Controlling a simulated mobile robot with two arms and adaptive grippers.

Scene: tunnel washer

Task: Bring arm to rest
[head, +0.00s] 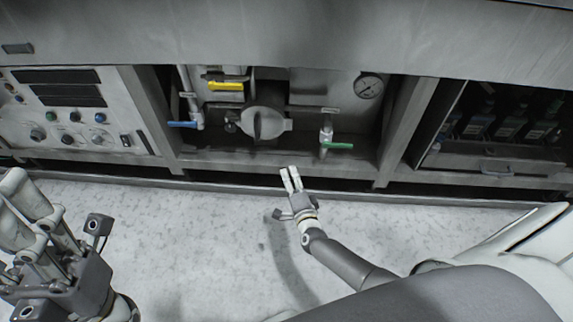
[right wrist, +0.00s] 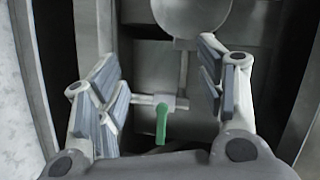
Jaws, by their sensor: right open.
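My right gripper (head: 291,178) reaches up from the lower right in the head view. Its fingertips are in front of the lower edge of the middle recess, below the round grey handle. In the right wrist view the right gripper (right wrist: 157,82) is open, with its padded fingers apart and nothing between them in its grip. A green-handled valve (right wrist: 161,122) shows beyond the gap between the fingers; it is also in the head view (head: 338,146), right of the fingertips. My left gripper (head: 50,245) is at the lower left of the head view, over the floor; its opening is unclear.
The recess holds a blue valve lever (head: 182,124), a yellow lever (head: 226,86), a round grey handle (head: 262,123) and a gauge (head: 369,86). A control panel (head: 80,115) is left; a bay with bottles (head: 510,124) is right. The pale floor (head: 190,240) is clear between my arms.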

